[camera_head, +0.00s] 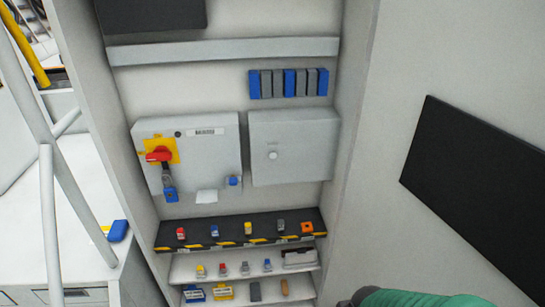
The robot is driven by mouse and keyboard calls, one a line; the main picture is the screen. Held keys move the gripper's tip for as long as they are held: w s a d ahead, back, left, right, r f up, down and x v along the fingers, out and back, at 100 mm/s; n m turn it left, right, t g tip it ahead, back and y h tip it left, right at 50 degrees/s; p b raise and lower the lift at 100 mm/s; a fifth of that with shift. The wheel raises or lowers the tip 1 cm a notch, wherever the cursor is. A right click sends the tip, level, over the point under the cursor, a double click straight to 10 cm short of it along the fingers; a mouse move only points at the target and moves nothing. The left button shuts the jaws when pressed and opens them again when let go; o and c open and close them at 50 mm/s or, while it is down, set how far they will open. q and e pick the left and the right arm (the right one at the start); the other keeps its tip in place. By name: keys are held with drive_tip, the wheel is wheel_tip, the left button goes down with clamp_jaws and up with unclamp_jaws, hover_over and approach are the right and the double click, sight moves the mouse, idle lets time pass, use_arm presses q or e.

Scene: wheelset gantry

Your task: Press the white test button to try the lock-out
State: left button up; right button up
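The white test button (272,155) is a small round knob on the front of the right grey box (310,150), which is mounted on the cabinet's back wall. The left grey box (218,150) carries a red rotary handle (158,155) on a yellow plate. A grey hasp (168,178) hangs below the handle, with a blue padlock (171,195) at its lower end. Nothing covers the button. Neither of my grippers shows in this view, so nothing is seen touching the button or the lock.
Below the boxes, shelves (180,272) hold several small padlocks and tags. The upper shelf (270,222) is black with a striped edge. Cabinet side walls (352,130) flank the boxes. A black panel (480,190) is on the right. Space before the boxes looks clear.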

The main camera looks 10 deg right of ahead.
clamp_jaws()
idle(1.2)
